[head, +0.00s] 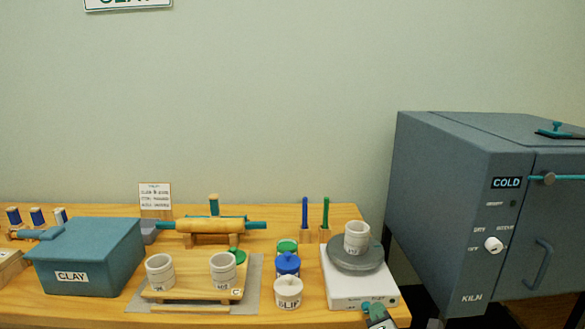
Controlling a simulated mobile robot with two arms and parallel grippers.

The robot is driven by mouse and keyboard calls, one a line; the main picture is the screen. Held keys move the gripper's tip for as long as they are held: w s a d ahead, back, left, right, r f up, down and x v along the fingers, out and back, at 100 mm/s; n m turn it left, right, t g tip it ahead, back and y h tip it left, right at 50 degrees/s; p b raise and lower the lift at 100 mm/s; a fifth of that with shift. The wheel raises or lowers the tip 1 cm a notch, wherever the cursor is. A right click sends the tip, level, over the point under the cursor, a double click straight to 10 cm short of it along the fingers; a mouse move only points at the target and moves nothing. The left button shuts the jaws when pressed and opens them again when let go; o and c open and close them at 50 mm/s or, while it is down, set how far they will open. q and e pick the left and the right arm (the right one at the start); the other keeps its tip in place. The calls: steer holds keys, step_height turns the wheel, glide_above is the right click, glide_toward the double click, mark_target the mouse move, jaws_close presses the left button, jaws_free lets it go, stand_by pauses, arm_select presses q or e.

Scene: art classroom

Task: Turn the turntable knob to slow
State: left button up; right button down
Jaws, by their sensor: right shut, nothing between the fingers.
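The turntable is a white box base (345,290) with a round grey wheel (372,262) on top, at the right end of the wooden table. A pale cup (356,237) stands upright on the wheel. My right gripper (376,311) is at the bottom edge of the head view, by the front right corner of the base. It is shut and empty, and only its end shows. A teal part shows at its tip; I cannot tell whether this is the gripper or the knob. The knob's setting is not readable. My left gripper is out of view.
A grey kiln (440,190) with a white dial (493,244) stands right of the table. Left of the turntable are several lidded jars (288,265), a board with two cups (222,270), a rolling pin (212,226) and a blue clay box (88,255).

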steer(key=shift+w+d+f+h, duration=0.1)
steer(key=shift+d+f+h, duration=0.25)
steer(key=shift+d, duration=0.3)
steer(key=s, duration=0.1)
steer(key=s+p, duration=0.1)
steer(key=s, duration=0.3)
steer(key=shift+d+f, duration=0.1)
steer(key=shift+f, duration=0.25)
steer(key=shift+s+r, duration=0.1)
